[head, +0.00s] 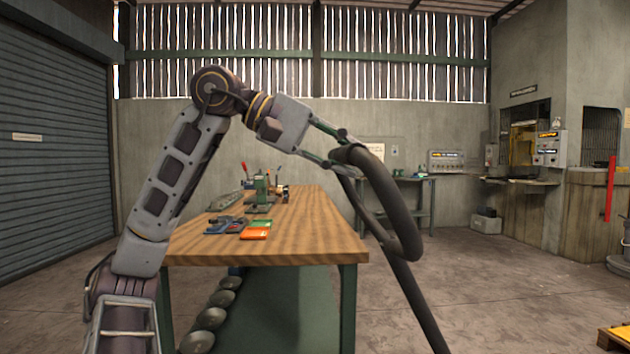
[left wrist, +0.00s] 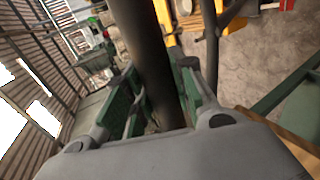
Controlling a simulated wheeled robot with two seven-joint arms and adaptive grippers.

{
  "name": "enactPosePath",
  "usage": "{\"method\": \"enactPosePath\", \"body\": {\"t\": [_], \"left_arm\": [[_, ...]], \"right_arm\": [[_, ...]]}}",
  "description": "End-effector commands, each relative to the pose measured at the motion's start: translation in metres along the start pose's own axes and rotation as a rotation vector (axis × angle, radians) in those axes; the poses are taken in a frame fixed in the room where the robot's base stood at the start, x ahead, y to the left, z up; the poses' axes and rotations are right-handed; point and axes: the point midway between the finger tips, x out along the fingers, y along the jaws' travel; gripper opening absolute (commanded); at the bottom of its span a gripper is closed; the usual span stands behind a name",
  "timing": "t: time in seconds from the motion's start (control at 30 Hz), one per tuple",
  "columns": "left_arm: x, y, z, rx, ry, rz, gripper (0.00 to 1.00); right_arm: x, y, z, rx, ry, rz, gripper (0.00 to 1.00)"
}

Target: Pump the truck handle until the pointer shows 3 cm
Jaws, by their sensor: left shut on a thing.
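The truck handle is a dark loop (head: 404,225) on a long shaft (head: 420,310) that slopes down out of the bottom of the head view. My left gripper (head: 342,152) is shut on the upper left part of the loop. In the left wrist view, the dark handle bar (left wrist: 152,65) runs between the green finger pads of my left gripper (left wrist: 160,105). The pointer and its scale are not visible, and the truck's body is out of the head view. My right gripper is not in view.
A wooden workbench (head: 290,235) with tools stands left of the handle. A yellow-edged wooden object (head: 615,337) lies at the lower right. Yellow parts (left wrist: 168,20) show in the left wrist view; I cannot tell what they belong to.

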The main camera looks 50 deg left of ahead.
Motion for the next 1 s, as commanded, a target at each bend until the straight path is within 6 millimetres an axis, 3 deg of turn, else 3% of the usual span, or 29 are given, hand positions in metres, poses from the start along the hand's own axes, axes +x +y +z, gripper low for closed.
{"method": "enactPosePath", "body": {"t": [1.0], "left_arm": [[-0.028,-0.043,0.0,0.001,0.001,-0.008,0.1]], "right_arm": [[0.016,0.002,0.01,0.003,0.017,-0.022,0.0]]}}
